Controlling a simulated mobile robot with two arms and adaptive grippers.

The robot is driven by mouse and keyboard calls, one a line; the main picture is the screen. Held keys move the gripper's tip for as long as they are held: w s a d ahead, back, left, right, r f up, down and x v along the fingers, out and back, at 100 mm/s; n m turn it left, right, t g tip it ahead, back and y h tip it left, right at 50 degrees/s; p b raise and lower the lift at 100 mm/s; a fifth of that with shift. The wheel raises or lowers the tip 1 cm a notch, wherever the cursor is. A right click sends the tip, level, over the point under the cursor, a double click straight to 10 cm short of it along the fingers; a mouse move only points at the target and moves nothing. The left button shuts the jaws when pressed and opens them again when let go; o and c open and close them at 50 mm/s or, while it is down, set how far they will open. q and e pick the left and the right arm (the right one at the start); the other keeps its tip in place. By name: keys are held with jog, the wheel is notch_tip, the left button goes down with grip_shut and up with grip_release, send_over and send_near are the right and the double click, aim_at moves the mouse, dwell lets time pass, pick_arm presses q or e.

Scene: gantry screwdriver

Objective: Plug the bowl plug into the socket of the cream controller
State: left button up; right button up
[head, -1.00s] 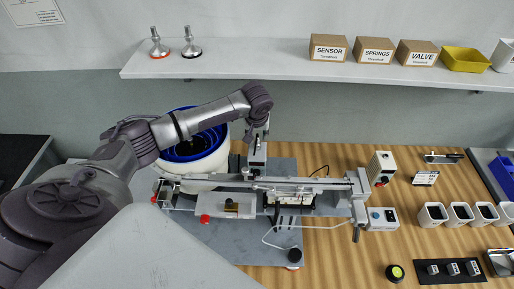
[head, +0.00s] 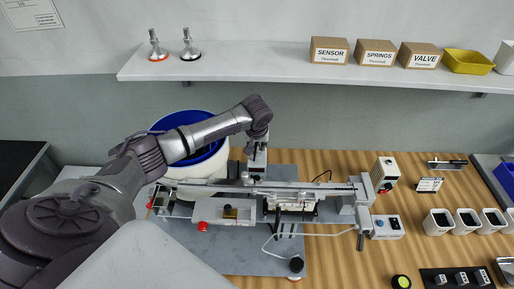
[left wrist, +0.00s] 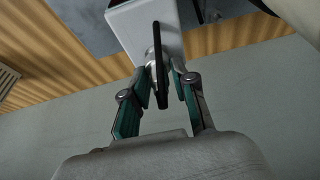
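My left gripper (head: 258,153) points down behind the gantry, over a pale block, right of the white bowl feeder with the blue bowl (head: 188,135). In the left wrist view my gripper's fingers (left wrist: 163,75) stand apart. A thin black upright piece (left wrist: 158,50), perhaps the bowl plug or its lead, lies between them in front of the pale block (left wrist: 140,25). I see a gap at its right side; contact at its left is unclear. The cream controller (head: 384,170) with a red knob stands right of the gantry; its socket cannot be made out. My right gripper is not in view.
The gantry rail (head: 300,186) runs across the grey plate. A dark cable (head: 322,173) lies behind the rail. Cups (head: 438,222) stand at right. The shelf (head: 250,63) overhangs behind.

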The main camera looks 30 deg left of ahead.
pick_arm(q)
grip_shut()
jog(key=shift+r, duration=0.15)
jog(key=shift+r+p, duration=0.1)
jog(key=shift+p, duration=0.2)
jog(key=shift+r+p, duration=1.85)
jog(key=shift+p, duration=0.4)
jog(key=shift+d, duration=0.15)
